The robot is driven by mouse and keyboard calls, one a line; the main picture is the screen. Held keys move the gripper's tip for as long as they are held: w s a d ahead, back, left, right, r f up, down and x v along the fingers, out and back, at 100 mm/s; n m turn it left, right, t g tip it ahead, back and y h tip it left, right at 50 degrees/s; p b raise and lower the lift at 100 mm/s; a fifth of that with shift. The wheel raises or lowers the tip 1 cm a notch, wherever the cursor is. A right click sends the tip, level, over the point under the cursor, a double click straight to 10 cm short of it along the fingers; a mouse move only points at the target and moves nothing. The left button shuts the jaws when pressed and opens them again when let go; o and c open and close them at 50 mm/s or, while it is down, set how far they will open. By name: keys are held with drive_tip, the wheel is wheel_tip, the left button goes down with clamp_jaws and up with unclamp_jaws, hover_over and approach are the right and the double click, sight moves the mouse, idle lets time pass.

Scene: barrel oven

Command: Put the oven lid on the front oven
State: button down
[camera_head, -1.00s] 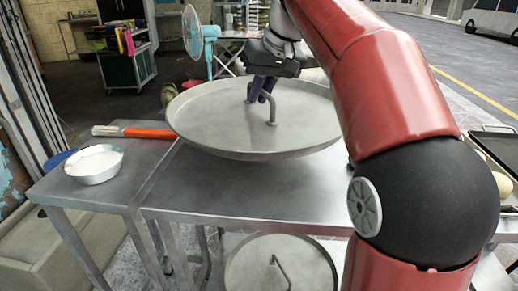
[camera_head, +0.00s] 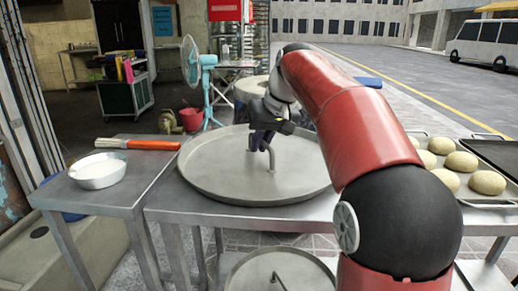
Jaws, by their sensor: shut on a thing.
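A large round grey metal lid (camera_head: 215,175) with a bent bar handle (camera_head: 270,158) is over the steel table in the head view. My gripper (camera_head: 260,140) is shut on the lid's handle. I cannot tell whether the lid's underside touches the table. A second round lid with a bar handle (camera_head: 275,278) shows low in front of the table, cut off by the bottom edge. A pale rounded body (camera_head: 249,90) behind the table may be an oven; the lid and my arm hide part of it.
A side table at left holds a white bowl (camera_head: 98,170) and an orange-handled brush (camera_head: 150,144). At right is a tray with several dough balls (camera_head: 461,161). Behind are a blue fan (camera_head: 207,60), a red bucket (camera_head: 191,119) and a green cart (camera_head: 125,102).

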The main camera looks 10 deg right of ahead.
drive_tip(key=shift+r, duration=0.15)
drive_tip(key=c, duration=1.9)
unclamp_jaws()
drive_tip(key=shift+f, duration=0.25)
drive_tip(key=o, duration=0.4)
drive_tip(key=shift+f+b, duration=0.1)
drive_tip(key=shift+b, duration=0.25)
